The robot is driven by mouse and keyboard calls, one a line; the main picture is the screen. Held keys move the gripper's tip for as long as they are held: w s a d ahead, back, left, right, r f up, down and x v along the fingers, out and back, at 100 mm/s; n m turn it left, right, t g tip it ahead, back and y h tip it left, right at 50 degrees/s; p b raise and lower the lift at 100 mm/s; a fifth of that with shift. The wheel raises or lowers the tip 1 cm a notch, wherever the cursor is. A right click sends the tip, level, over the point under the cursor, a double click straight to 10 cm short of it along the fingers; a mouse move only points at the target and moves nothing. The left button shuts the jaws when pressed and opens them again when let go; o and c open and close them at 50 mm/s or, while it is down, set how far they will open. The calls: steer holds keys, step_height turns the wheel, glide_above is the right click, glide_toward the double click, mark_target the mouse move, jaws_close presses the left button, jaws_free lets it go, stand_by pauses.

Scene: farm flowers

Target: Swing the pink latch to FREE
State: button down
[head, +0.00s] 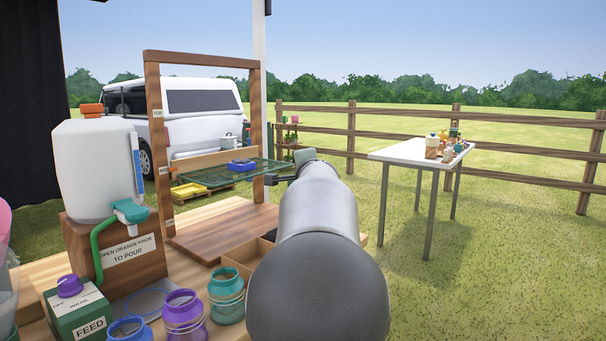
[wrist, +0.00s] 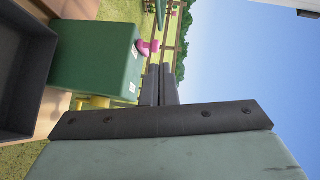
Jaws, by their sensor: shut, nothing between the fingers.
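The pink latch (wrist: 148,48) sticks out from the side of a green box (wrist: 95,65) in the wrist view. Small pale labels are on the box near it, too small to read. My gripper (wrist: 160,68) is shut and empty, its two dark fingers side by side. The fingertips are just below and right of the latch in that picture; I cannot tell whether they touch it.
In the wrist view a yellow knob (wrist: 95,102) is on the box's lower side and a dark tray (wrist: 22,75) is at left. In the head view jars (head: 183,312), a white jug (head: 97,170) and a wooden frame (head: 153,120) stand left of my arm.

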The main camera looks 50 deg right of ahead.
steer(key=s+a, duration=0.1)
steer(key=a, duration=0.2)
steer(key=s+a, duration=0.1)
steer(key=shift+s+a+r, duration=0.3)
steer(key=shift+r, duration=0.1)
